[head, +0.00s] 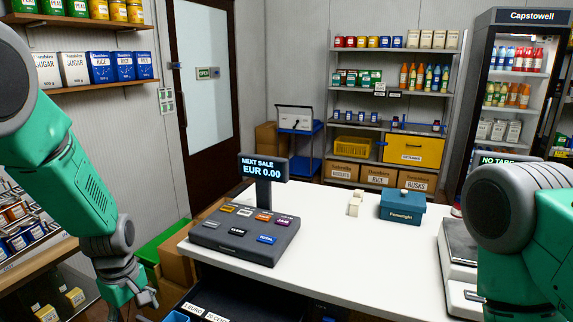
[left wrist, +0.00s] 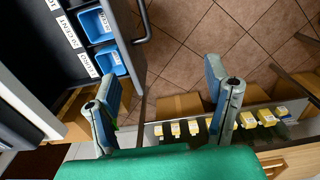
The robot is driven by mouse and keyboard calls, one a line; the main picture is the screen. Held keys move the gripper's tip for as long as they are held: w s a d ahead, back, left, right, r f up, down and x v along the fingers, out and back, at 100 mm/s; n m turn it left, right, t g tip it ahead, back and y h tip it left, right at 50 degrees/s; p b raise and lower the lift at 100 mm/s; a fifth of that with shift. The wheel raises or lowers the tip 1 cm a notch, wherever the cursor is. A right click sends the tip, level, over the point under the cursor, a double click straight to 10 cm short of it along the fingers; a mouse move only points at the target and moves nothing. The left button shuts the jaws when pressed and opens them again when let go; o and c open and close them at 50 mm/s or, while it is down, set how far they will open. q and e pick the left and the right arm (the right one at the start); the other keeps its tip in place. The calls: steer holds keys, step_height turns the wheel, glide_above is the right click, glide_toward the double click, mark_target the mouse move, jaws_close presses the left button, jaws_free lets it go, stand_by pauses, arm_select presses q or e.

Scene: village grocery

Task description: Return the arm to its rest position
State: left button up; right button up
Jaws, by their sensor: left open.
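My left arm (head: 62,150) comes in from the left of the head view and hangs downward. My left gripper (head: 143,297) is at its lower end, left of the counter and beside the cash drawer. In the left wrist view the two fingers of my left gripper (left wrist: 166,98) are spread wide apart with nothing between them. My right arm (head: 515,230) shows at the right edge of the head view, but its gripper is out of view.
The cash drawer (head: 245,300) is open, with blue coin trays (left wrist: 95,24) near the left gripper. A register (head: 245,235) and a blue box (head: 402,207) stand on the white counter (head: 340,250). Cardboard boxes (head: 175,262) and a goods shelf (head: 40,235) are close to the left arm.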

arm_select(q)
steer(key=s+f+m+b, duration=0.65)
steer(key=s+f, duration=0.95)
steer(key=f, duration=0.3)
steer(key=s+d+f+m+b, duration=0.1)
steer(key=s+f+m, duration=0.2)
steer(key=s, duration=0.4)
steer(key=s+d+f+m+b, duration=0.2)
steer(key=s+f+m, duration=0.1)
steer(key=s, duration=0.4)
steer(key=shift+s+d+m+t+b, duration=0.2)
steer(key=shift+s+m+t+b, duration=0.1)
steer(key=shift+m, duration=0.55)
arm_select(e)
step_height(320, 180, down, 10)
steer(key=shift+s, duration=0.2)
arm_select(q)
steer(key=shift+w+f, duration=0.1)
steer(key=shift+f, duration=0.05)
